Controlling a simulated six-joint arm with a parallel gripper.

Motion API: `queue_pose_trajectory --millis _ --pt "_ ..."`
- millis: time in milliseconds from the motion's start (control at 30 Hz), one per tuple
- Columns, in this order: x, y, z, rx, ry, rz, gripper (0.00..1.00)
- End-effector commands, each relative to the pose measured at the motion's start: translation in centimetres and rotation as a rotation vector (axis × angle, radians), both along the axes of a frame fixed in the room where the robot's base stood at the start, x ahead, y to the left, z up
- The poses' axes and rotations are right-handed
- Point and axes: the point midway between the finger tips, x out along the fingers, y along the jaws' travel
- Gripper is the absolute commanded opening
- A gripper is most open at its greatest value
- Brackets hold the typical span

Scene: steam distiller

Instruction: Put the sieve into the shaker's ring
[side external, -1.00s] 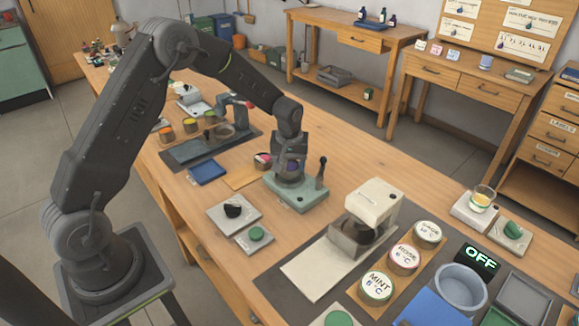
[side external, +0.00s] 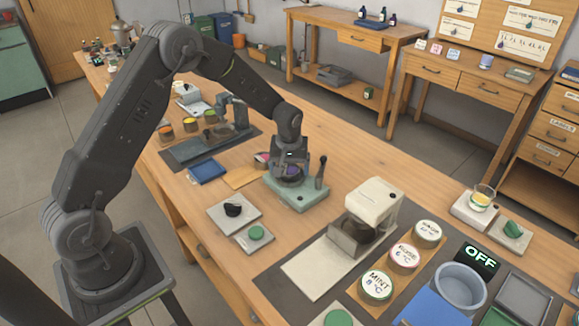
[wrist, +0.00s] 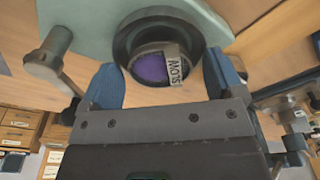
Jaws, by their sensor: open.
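The shaker (side external: 305,196) is a pale green base with a dark ring (wrist: 122,42) and a dark upright lever (side external: 321,172) on its right. A round sieve with purple contents (wrist: 150,68) shows within the ring's outline in the wrist view. I cannot tell how deep the sieve sits. My gripper (wrist: 162,72) is open, its blue fingers on either side of the sieve and ring. In the side view my gripper (side external: 290,170) is low over the shaker and hides most of the ring.
A cream machine (side external: 375,203) stands to the right of the shaker, with tins labelled MINT (side external: 377,286) and ROSE (side external: 404,257) beside it. A blue pad (side external: 208,171) lies to the left. A grey plate with a black cup (side external: 233,210) is in front.

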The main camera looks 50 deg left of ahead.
Motion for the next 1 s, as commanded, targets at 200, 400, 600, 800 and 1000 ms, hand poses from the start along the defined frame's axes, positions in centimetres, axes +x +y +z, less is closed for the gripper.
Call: queue_pose_trajectory --millis 200,400,600,800,1000 --pt "-0.1 -0.2 2.4 0.001 -0.005 0.0 0.87" --pt "-0.5 -0.5 6.7 0.0 -0.006 0.001 0.87" --pt "-0.8 -0.9 10.2 -0.001 -0.002 0.0 0.87" --pt "-1.0 -1.0 12.0 -0.001 -0.001 0.0 0.87" --pt "-1.5 -1.4 13.1 0.001 -0.009 -0.019 0.87"
